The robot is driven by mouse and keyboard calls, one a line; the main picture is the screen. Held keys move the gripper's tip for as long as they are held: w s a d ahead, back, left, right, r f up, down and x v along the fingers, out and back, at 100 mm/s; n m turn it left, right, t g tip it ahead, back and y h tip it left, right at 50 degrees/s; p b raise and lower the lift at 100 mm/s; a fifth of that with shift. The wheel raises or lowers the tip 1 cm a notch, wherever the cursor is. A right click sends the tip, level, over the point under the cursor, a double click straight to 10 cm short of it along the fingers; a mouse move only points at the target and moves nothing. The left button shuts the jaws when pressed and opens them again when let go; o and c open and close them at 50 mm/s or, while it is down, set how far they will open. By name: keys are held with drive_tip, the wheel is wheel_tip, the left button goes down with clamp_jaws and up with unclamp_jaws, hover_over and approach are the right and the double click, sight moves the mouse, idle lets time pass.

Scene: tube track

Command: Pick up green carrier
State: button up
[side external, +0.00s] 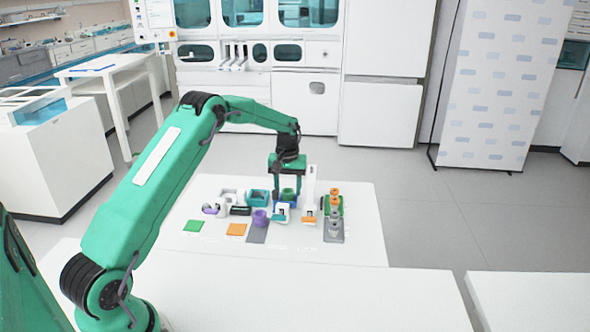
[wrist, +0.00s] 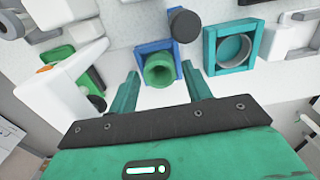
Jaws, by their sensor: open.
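The green carrier (wrist: 158,72) is a short hollow round piece in the wrist view, standing in front of or in a blue square holder (wrist: 145,48). In the side view the green carrier (side external: 288,194) shows small, right under my gripper (side external: 287,187). In the wrist view my gripper (wrist: 160,68) is open, with one finger on each side of the carrier. I cannot tell whether the fingers touch it.
A dark round-ended piece (wrist: 185,25) is close behind the carrier. A teal square holder (wrist: 210,55) stands to its right. In the side view a purple cylinder (side external: 260,218) and a tall white piece (side external: 309,182) stand close by. The table's right part (side external: 375,225) is clear.

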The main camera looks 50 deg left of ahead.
drive_tip(key=c, duration=0.6)
drive_tip(key=shift+r, duration=0.1)
drive_tip(key=shift+c, duration=0.2)
drive_tip(key=shift+r, duration=2.7)
